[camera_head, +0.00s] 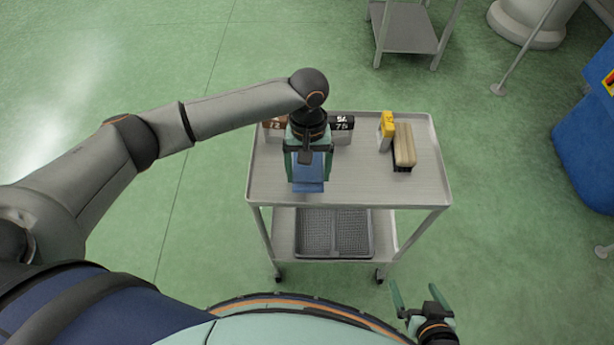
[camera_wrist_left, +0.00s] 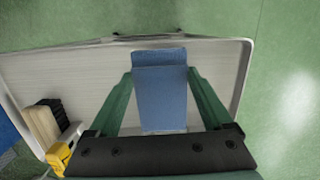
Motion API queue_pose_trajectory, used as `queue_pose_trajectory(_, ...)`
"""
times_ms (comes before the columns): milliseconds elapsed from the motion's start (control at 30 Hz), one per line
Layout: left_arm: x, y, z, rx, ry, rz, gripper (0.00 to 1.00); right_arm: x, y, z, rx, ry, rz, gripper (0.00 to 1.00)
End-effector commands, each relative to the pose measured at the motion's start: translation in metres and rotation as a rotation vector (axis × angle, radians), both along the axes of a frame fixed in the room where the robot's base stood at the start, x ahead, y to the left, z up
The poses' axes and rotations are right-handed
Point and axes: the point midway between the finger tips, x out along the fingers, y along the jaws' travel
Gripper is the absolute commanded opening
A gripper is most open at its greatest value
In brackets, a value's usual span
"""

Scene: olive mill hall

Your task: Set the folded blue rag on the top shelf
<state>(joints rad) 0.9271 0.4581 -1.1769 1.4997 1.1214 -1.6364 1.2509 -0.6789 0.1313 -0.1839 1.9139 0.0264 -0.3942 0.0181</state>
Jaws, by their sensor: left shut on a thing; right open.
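The folded blue rag (camera_head: 308,187) hangs between the fingers of my left gripper (camera_head: 307,177), which is shut on it. It also shows in the left wrist view (camera_wrist_left: 160,95), between the two green fingers. The rag is over the left part of the cart's pale top shelf (camera_head: 350,188); I cannot tell whether it touches the surface. The shelf also shows in the left wrist view (camera_wrist_left: 85,75). My right gripper (camera_head: 414,290) is open and empty, low at the bottom right of the head view, in front of the cart.
A yellow item (camera_head: 386,127) and a brush-like tan block (camera_head: 404,146) are to the right. A grey mesh tray (camera_head: 320,235) lies on the lower shelf. The shelf's front middle is clear.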

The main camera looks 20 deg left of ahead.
Motion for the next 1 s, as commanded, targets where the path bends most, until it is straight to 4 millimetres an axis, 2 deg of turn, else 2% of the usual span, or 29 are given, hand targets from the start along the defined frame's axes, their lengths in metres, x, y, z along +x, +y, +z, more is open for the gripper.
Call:
queue_pose_trajectory(233, 0.010, 0.007, -0.015, 0.000, -0.001, 0.001, 0.00, 0.000, 0.000, -0.003, 0.000, 0.000, 0.000, 1.00)
queue_pose_trajectory(433, 0.009, 0.007, -0.043, 0.001, -0.001, -0.001, 0.00, 0.000, 0.000, -0.006, 0.000, 0.001, 0.000, 1.00)
queue_pose_trajectory(767, 0.009, 0.007, -0.046, -0.001, -0.001, -0.001, 0.00, 0.000, 0.000, -0.005, 0.000, 0.001, 0.000, 1.00)
queue_pose_trajectory(800, 0.009, 0.007, -0.046, -0.001, -0.001, -0.001, 0.86, 0.000, 0.000, -0.005, 0.000, 0.001, 0.000, 1.00)
queue_pose_trajectory(933, 0.009, 0.007, -0.046, -0.001, -0.001, -0.001, 1.00, 0.000, 0.000, -0.005, 0.000, 0.001, 0.000, 1.00)
queue_pose_trajectory(1000, 0.009, 0.007, -0.046, -0.001, -0.001, -0.001, 1.00, 0.000, 0.000, -0.005, 0.000, 0.001, 0.000, 1.00)
